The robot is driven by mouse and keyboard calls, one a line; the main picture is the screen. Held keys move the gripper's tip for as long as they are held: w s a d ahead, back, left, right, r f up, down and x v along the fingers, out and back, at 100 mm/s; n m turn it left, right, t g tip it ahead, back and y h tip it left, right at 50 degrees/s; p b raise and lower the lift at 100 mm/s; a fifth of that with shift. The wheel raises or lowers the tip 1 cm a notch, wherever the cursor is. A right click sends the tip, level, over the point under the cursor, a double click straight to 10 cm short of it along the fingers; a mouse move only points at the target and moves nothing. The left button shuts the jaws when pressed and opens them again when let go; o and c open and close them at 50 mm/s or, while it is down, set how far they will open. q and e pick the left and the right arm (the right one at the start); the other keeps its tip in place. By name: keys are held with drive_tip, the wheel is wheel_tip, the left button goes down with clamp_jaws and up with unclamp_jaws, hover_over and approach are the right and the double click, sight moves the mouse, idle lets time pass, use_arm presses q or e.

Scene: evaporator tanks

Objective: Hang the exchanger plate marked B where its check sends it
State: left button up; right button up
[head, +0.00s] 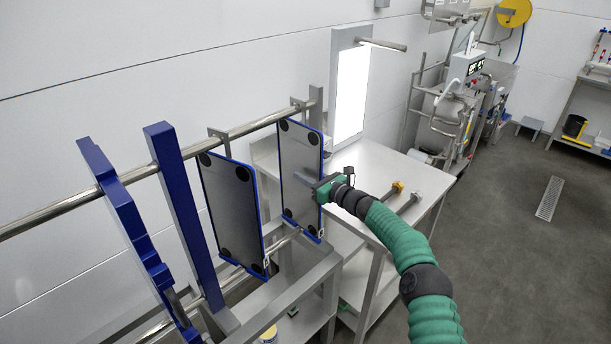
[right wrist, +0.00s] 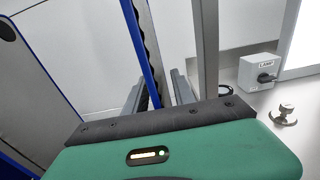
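Two grey exchanger plates with blue rims and black round corner ports hang from the steel rail, the nearer plate (head: 232,215) and the farther plate (head: 298,200). Small tags at their lower corners are too small to read, so I cannot tell which is B. My right gripper (head: 314,182) is at the farther plate's right edge. In the right wrist view its fingers (right wrist: 160,90) stand on either side of that plate's blue edge (right wrist: 148,60), with a visible gap on the right side. The nearer plate also shows at left (right wrist: 35,80). My left gripper is out of view.
Blue end frames (head: 178,205) stand on the rail at left. A steel table (head: 385,175) with a lit panel (head: 350,95) and small knobs stands behind right. A box labelled LAMP (right wrist: 258,72) is on it. The floor at right is mostly clear.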

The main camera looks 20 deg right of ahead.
drive_tip(key=f+b+v, duration=0.1)
drive_tip(key=b+v, duration=0.1)
drive_tip(key=v, duration=1.5)
drive_tip(key=s+a+f+n+g, duration=0.5)
drive_tip(key=s+a+n, duration=0.1)
drive_tip(key=a, duration=0.2)
drive_tip(key=s+a+f+n+g, duration=0.4)
drive_tip(key=s+a+f+n, duration=0.15)
drive_tip(key=a, duration=0.25)
drive_tip(key=s+d+f+n+g+h, duration=0.1)
drive_tip(key=s+n+h, duration=0.3)
drive_tip(key=s+n, duration=0.5)
drive_tip(key=s+d+f+n+g+h, duration=0.1)
drive_tip(key=s+d+n+g+h, duration=0.1)
drive_tip(key=s+n, duration=0.7)
drive_tip(key=s+d+h, duration=0.1)
drive_tip(key=s+h, duration=0.1)
drive_tip(key=s, duration=0.5)
drive_tip(key=shift+d+f+g+h, duration=0.3)
drive_tip(key=shift+d+h, duration=0.05)
drive_tip(key=shift+h, duration=0.05)
